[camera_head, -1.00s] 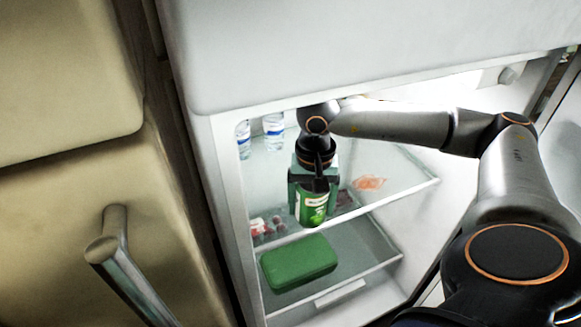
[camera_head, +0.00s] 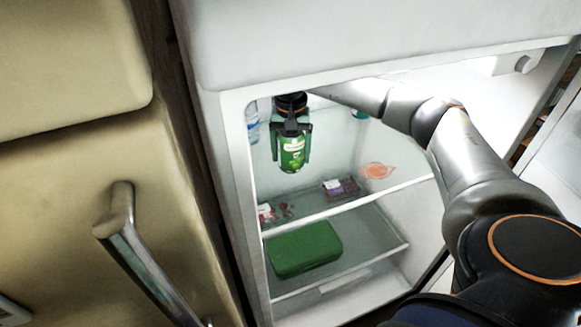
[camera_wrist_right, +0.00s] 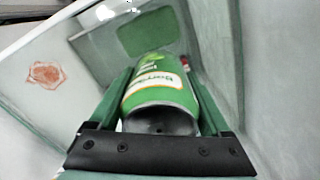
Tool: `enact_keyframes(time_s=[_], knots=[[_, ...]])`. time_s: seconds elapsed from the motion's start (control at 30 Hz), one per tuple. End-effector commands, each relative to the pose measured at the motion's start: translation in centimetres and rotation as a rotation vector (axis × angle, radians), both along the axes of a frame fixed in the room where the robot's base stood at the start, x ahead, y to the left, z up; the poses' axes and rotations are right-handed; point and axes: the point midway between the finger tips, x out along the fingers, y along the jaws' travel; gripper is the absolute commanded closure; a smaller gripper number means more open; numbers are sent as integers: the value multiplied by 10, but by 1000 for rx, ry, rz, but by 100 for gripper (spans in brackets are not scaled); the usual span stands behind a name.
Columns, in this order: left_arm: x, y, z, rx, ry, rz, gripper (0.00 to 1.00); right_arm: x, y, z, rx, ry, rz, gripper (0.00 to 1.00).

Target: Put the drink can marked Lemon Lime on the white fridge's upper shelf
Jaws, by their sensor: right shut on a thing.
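A green drink can (camera_head: 292,153) with a pale label band is between the fingers of my right gripper (camera_head: 291,160), which is shut on it. Its lettering is too small to read in the head view. In the right wrist view the can (camera_wrist_right: 160,88) lies between the two green fingers (camera_wrist_right: 160,105), with its label only partly legible. The can is held upright inside the open white fridge (camera_head: 228,150), above the glass upper shelf (camera_head: 310,208), apparently clear of it. My left gripper is not in view.
On the upper shelf are an orange packet (camera_head: 377,171), a dark fruit punnet (camera_head: 341,188) and a red-and-white pack (camera_head: 273,213). Bottles (camera_head: 252,122) stand at the back left. A green box (camera_head: 304,249) is on the lower shelf. The shelf's middle front is clear.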

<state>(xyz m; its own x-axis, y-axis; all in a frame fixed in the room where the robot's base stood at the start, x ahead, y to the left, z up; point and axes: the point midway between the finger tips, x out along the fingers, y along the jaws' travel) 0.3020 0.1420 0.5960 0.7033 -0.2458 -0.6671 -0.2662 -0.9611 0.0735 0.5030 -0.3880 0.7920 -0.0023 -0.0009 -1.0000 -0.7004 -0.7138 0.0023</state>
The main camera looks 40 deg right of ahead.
Motion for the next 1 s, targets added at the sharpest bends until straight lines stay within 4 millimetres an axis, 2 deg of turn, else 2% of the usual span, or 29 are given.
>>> enact_keyframes(time_s=[0.17,0.4,0.87,0.9,1.0], knots=[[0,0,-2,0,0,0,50,0,0,-13,0,-3,-1,100],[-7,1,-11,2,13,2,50,3,-1,-50,1,-3,-2,100],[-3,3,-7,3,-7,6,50,4,-1,-53,1,-4,-2,100],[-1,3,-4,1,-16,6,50,4,-2,-53,1,-2,-2,16],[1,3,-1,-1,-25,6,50,3,-1,-53,1,-2,-2,5]])
